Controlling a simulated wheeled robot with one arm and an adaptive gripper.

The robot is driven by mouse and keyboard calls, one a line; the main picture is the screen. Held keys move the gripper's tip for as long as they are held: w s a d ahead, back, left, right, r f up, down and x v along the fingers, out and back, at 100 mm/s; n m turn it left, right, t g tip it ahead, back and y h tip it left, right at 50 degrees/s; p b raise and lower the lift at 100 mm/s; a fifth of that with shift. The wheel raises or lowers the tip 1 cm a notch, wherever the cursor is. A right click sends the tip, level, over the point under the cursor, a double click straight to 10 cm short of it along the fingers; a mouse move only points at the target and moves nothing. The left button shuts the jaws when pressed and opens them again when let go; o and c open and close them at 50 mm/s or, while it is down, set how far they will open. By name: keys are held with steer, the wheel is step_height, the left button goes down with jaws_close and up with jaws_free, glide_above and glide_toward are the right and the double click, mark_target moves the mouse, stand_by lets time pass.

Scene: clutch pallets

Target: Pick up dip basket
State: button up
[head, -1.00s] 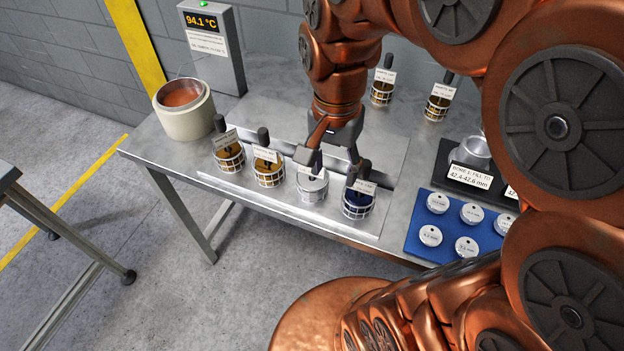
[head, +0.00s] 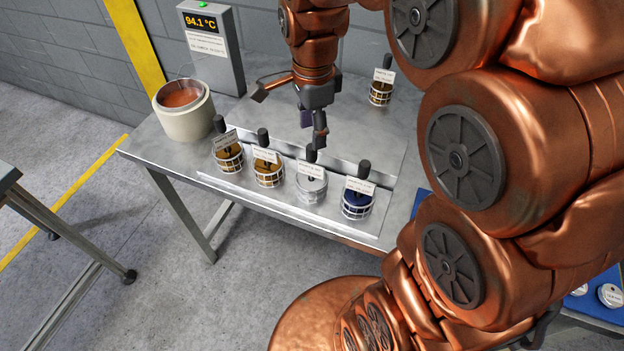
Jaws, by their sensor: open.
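Several small wire dip baskets with dark upright handles and white label cards stand in a row on a metal strip along the bench's front. From left they are an amber-filled basket (head: 229,160), another amber one (head: 268,176), a pale silver one (head: 311,190) and a dark blue one (head: 357,206). One more amber basket (head: 380,96) stands at the back. My gripper (head: 290,113) is open and empty, its fingers spread above the bench behind the front row. Its right finger shows just above the silver basket's handle; whether they touch is unclear. The label lettering is too small to read.
A cream pot (head: 186,122) with orange-brown contents stands at the bench's left end, beside a grey box reading 94.1 °C (head: 212,52). My arm hides most of the bench's right side. A blue mat with discs (head: 611,295) shows partly at lower right.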

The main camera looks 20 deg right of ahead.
mark_target(311, 147)
steer(key=shift+s+a+f+p, duration=0.2)
steer(key=shift+f+p, duration=0.2)
steer(key=shift+f, duration=0.25)
steer(key=shift+s+a+f+p, duration=0.1)
steer(key=shift+s+f+p, duration=0.1)
steer(key=shift+f+p, duration=0.3)
steer(key=shift+f, duration=1.45)
jaws_close()
